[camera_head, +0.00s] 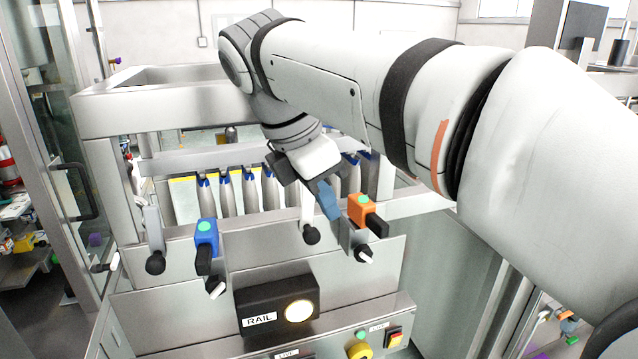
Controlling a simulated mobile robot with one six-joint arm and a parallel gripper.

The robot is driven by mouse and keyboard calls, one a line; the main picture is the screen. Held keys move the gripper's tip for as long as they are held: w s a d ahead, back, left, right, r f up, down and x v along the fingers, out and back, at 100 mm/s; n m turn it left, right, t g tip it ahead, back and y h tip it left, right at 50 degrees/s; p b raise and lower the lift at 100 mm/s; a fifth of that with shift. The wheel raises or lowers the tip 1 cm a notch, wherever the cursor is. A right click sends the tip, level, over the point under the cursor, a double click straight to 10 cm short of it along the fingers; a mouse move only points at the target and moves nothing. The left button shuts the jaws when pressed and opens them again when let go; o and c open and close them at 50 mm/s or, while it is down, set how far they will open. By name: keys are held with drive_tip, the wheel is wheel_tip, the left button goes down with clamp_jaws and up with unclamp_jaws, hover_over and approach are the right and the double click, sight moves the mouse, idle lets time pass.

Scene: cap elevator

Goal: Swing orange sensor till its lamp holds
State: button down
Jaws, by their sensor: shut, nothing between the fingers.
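The orange sensor (361,211) is a small block with a green dot on its top and a black nose pointing down to the right. It sits on a bracket at the right of the machine front, above a black knob with a white lever (364,255). My gripper (331,209) is shut, its blue-grey fingertips just left of the orange sensor; I cannot tell whether they touch it. A black box labelled RAIL (262,303) carries a round pale-yellow lamp (299,311) that looks lit.
A blue sensor (206,236) with a green dot stands to the left. Black ball knobs (155,263) hang on levers. Several grey bottles with blue necks (226,195) stand behind the rail.

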sight(366, 218)
drive_tip(key=shift+w+d+f+p, duration=0.15)
drive_tip(key=shift+w+d+f, duration=0.2)
drive_tip(key=shift+d+f, duration=0.5)
drive_tip(key=shift+w+d+f+p, duration=0.2)
drive_tip(key=shift+w+d+f, duration=0.15)
drive_tip(key=shift+d+f, duration=0.5)
drive_tip(key=shift+w+d+f+p, duration=0.15)
drive_tip(key=shift+w+d+f, duration=0.35)
drive_tip(key=shift+d, duration=0.55)
drive_tip(key=shift+s, duration=0.15)
drive_tip(key=shift+d+p, duration=0.3)
drive_tip(key=shift+p, duration=0.1)
drive_tip(key=shift+d+f, duration=0.1)
drive_tip(key=shift+d, duration=0.15)
drive_tip(key=shift+a, duration=0.15)
